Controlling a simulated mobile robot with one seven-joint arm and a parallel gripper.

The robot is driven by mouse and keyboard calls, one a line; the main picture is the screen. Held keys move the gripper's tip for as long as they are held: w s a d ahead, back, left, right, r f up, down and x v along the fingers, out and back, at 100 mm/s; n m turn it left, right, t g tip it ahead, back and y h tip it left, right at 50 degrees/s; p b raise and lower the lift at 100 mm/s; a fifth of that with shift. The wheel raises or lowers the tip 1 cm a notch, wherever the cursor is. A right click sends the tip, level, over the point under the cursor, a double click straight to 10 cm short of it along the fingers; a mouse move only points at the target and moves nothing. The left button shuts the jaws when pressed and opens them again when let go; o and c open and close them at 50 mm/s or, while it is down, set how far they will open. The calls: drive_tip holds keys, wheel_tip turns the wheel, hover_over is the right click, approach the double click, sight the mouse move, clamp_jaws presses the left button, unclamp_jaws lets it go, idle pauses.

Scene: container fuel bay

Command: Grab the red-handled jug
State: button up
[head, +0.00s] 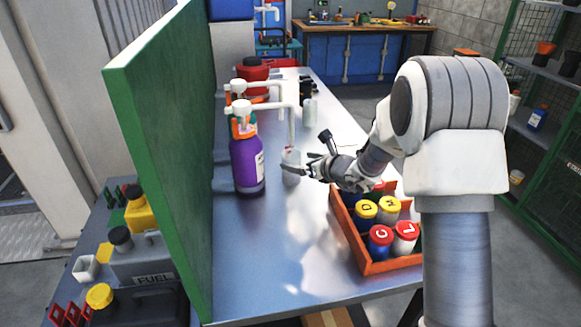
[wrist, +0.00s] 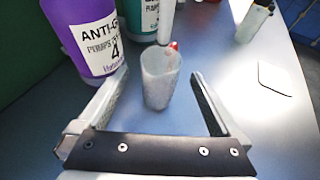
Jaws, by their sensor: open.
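A small pale, translucent jug (wrist: 158,88) stands upright on the metal bench, with a bit of red at its upper right rim in the wrist view. In the head view the jug (head: 291,160) is partly hidden by my gripper. My gripper (head: 299,164) is open, low over the bench. In the wrist view its fingers (wrist: 160,74) lie to either side of the jug with a gap on each side. Nothing is held. A white pump spout comes down at the jug's back rim; I cannot tell if they touch.
A purple anti-g bottle (wrist: 90,32) stands close at left, with a teal bottle (wrist: 139,18) behind. In the head view, an orange crate (head: 373,268) of capped containers sits at right under my arm. A green panel (head: 165,150) edges the bench (head: 255,265). The front bench is clear.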

sight(287, 155)
drive_tip(key=shift+r+x, duration=0.2)
drive_tip(key=shift+x, duration=2.5)
drive_tip(key=shift+w, duration=0.1)
clamp_jaws()
drive_tip(key=shift+r+p, duration=0.2)
drive_tip(key=shift+p, duration=0.1)
